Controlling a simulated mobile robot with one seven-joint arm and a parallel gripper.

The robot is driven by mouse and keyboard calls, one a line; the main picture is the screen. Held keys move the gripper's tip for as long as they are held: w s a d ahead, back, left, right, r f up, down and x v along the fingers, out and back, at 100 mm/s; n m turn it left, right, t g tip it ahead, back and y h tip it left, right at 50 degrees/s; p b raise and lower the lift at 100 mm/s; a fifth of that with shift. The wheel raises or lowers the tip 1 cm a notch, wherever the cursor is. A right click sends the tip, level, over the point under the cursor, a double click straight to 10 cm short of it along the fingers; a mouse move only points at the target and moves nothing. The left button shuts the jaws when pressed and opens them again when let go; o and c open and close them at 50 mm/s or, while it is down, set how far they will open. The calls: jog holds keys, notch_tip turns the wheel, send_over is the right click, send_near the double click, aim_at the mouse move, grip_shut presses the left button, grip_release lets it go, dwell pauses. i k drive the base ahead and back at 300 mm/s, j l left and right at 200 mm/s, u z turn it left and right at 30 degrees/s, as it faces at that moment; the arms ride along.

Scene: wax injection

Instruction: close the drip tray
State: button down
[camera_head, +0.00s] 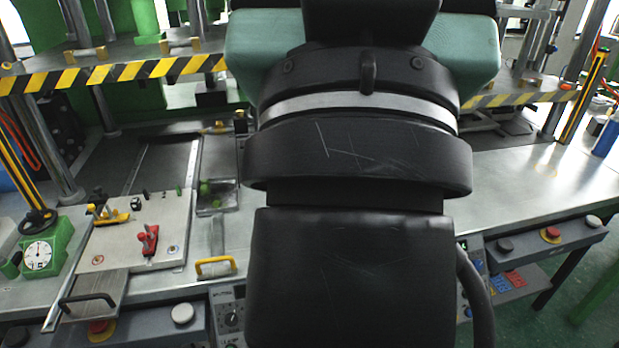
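A flat grey metal tray (106,286) with a black bar handle (87,299) juts out from under the front of a light metal plate (112,232) at the left. Its front end reaches the bench's front edge. I take this to be the drip tray, standing pulled out; no label confirms it. A second flat metal piece with a yellow handle (215,268) lies to its right. My black arm fills the middle of the view and hides the bench behind it. My gripper's fingers do not show.
The plate carries a red clamp (149,240) and a yellow clamp (108,214). A green dial gauge (40,252) stands left of it. A yellow-black striped beam (110,74) hangs above. Button panels line the front edge, with a red button (551,233) at right. The right benchtop is mostly clear.

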aim_at(223, 197)
jog(key=i+j+u, duration=0.3)
jog(key=i, duration=0.35)
jog(key=i+u, duration=0.3)
jog(key=i, duration=0.35)
